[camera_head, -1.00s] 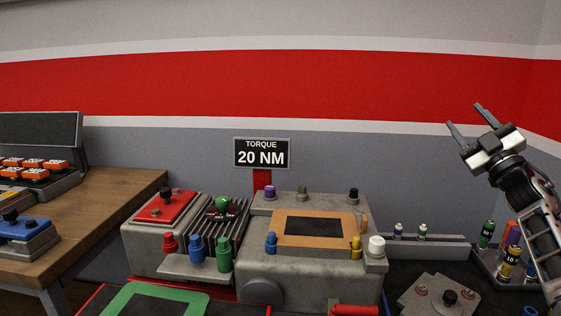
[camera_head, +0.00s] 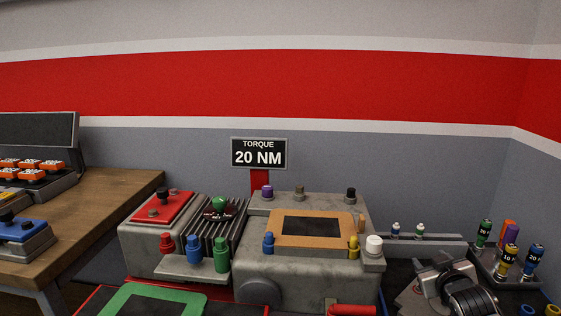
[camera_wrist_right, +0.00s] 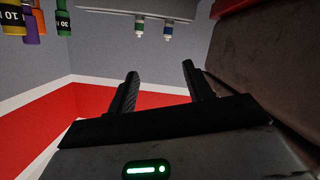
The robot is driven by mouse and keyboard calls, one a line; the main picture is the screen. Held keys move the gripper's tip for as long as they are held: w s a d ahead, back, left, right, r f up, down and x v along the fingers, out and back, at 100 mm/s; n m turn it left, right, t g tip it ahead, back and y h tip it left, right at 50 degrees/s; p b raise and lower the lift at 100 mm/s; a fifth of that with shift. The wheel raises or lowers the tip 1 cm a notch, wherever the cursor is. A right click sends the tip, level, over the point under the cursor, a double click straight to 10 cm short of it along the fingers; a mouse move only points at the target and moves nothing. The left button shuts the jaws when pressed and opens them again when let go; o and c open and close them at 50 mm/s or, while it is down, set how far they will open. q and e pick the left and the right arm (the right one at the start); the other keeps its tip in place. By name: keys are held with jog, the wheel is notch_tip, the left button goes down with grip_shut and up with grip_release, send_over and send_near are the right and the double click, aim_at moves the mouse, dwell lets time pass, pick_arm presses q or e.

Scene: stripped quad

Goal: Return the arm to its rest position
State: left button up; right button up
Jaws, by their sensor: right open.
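My right gripper (camera_head: 436,262) is low at the right side of the head view, in front of the small rail with two little bottles and above a grey plate. In the right wrist view the two dark fingers of the gripper (camera_wrist_right: 159,80) stand apart with nothing between them. The wrist view appears upside down, with the bottles hanging from the top. My left gripper is not in view.
A grey machine (camera_head: 255,262) with an orange-framed panel (camera_head: 348,242) stands left of the gripper. A holder with coloured, labelled tools (camera_head: 507,260) is to its right. A torque sign (camera_head: 259,152) reads 20 NM. A wooden table (camera_head: 120,190) is at the left.

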jog(key=s+a+f+g+y, duration=0.1)
jog(key=s+a+f, duration=0.3)
jog(key=s, duration=0.3)
jog(key=s+a+f+g+y, duration=0.1)
jog(key=s+a+f+y, duration=0.1)
jog(key=s+a+f, duration=0.3)
jog(key=s+a+f+n+g+y, duration=0.1)
jog(key=s+a+f, duration=0.4)
jog(key=s+a, duration=0.3)
jog(key=shift+s+f, duration=0.1)
jog(key=shift+s, duration=1.1)
pick_arm(q)
jog(key=b, duration=0.1)
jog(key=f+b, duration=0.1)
jog(key=b, duration=0.1)
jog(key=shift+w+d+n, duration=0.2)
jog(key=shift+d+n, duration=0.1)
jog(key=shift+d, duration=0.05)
pick_arm(e)
jog(key=s+a+y, duration=0.1)
jog(key=s+a, duration=0.2)
jog(key=s, duration=0.2)
jog(key=s+a+m+y, duration=0.1)
jog(key=s+a, duration=0.1)
jog(key=s, duration=0.3)
jog(key=shift+s+a+f+g, duration=0.2)
jog(key=shift+a+f+g, duration=0.2)
jog(key=shift+f, duration=0.05)
